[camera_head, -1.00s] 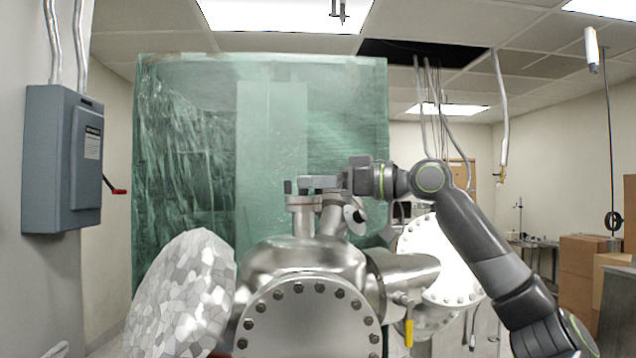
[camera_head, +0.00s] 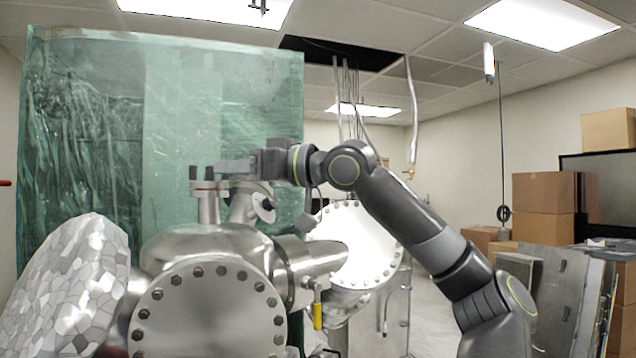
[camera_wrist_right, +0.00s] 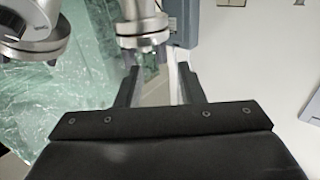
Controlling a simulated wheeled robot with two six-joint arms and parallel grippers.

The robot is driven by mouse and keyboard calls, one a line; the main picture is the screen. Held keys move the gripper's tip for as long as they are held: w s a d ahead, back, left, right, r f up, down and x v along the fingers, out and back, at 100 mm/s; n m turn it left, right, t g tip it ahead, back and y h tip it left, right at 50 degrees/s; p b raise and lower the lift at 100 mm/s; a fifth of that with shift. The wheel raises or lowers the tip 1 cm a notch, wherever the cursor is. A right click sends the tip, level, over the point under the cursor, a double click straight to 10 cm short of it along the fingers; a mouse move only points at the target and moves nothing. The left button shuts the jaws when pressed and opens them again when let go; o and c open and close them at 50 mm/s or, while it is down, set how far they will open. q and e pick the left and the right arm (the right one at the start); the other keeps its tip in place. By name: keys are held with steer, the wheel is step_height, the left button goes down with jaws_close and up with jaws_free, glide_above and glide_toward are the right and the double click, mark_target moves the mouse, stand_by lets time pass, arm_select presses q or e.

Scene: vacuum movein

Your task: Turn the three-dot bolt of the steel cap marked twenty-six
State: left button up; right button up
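A steel vacuum chamber (camera_head: 215,246) with several bolted round caps fills the lower left of the head view. Its big front cap (camera_head: 205,315) has a ring of dark bolts. A bright cap (camera_head: 352,240) faces me on the right. No number or dot mark is legible. My right gripper (camera_head: 202,173) is at the top of a short upright port (camera_head: 208,207); touching or apart is unclear. In the right wrist view its fingers (camera_wrist_right: 159,70) are spread, with a steel port flange (camera_wrist_right: 143,28) just past the left fingertip and nothing visible between them. My left gripper is out of view.
A faceted silvery dome (camera_head: 72,285) stands at left. A green plastic curtain (camera_head: 170,110) hangs behind. A yellow-handled valve (camera_head: 317,315) is under the side tube. Cardboard boxes (camera_head: 543,192) and metal panels (camera_head: 565,290) stand at right, with open floor before them.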

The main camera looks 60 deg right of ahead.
steer(key=s+d+b, duration=0.2)
steer(key=s+b, duration=0.5)
steer(key=s, duration=0.7)
steer(key=shift+d, duration=0.25)
steer(key=shift+w+r, duration=0.1)
